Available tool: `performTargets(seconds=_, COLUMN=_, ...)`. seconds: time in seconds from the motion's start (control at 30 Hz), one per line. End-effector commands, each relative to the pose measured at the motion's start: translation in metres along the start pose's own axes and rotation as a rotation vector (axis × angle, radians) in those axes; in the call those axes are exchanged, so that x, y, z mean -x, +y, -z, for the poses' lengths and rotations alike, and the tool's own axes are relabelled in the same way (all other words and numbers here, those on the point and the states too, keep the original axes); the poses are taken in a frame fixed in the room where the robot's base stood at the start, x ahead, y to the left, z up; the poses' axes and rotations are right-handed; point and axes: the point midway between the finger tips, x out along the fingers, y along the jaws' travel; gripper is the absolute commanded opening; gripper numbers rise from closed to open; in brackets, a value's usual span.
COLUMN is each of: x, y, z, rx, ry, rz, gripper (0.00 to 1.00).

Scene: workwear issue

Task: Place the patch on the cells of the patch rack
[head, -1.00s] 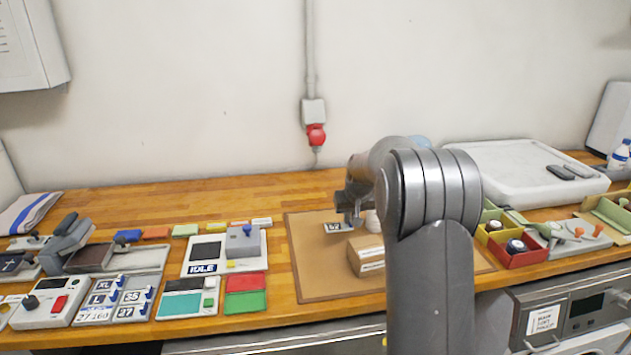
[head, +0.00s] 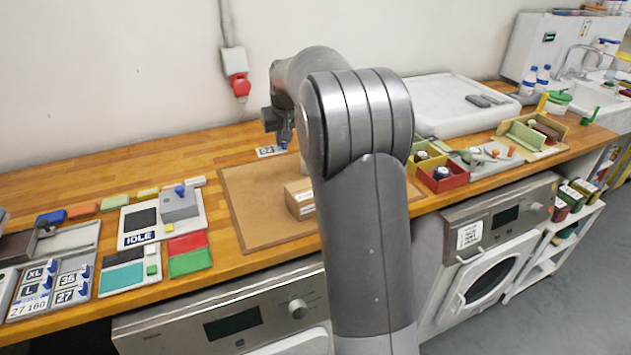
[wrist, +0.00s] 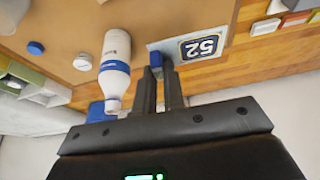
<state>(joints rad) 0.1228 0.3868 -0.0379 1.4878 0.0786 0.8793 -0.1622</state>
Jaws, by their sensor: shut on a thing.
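The patch (head: 271,151) is a pale plate with a dark "52" label. It also shows in the wrist view (wrist: 210,47), with a blue tab at the fingers. My gripper (head: 284,137) is shut on this tab; its fingertips show in the wrist view (wrist: 160,75). The patch appears held above the back edge of the brown mat, though its height is hard to tell. The patch rack (head: 22,316) lies at the far left of the worktop, partly cut off.
A cardboard box (head: 299,198) stands on the brown mat (head: 250,205). A white bottle with a blue band (wrist: 115,62) is close beside the fingers. The IDLE device (head: 140,222) and red and green pads (head: 189,262) lie between mat and rack.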

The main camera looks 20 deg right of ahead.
Motion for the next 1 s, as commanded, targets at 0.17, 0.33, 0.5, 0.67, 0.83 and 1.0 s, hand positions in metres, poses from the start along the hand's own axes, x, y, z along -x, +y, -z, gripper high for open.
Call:
performTargets(seconds=0.17, x=0.005, y=0.044, z=-0.012, rx=-0.060, ry=0.000, rz=-0.027, gripper=0.00)
performTargets(seconds=0.33, x=0.014, y=0.100, z=-0.033, rx=-0.143, ry=0.000, rz=-0.062, gripper=0.00)
performTargets(seconds=0.5, x=0.026, y=0.161, z=-0.062, rx=-0.236, ry=0.000, rz=-0.100, gripper=0.00)
performTargets(seconds=0.67, x=0.034, y=0.198, z=-0.084, rx=-0.297, ry=0.001, rz=-0.124, gripper=0.00)
performTargets(seconds=0.83, x=0.039, y=0.223, z=-0.102, rx=-0.341, ry=0.000, rz=-0.141, gripper=0.00)
performTargets(seconds=1.0, x=0.011, y=0.219, z=-0.111, rx=-0.335, ry=-0.002, rz=-0.138, gripper=0.00)
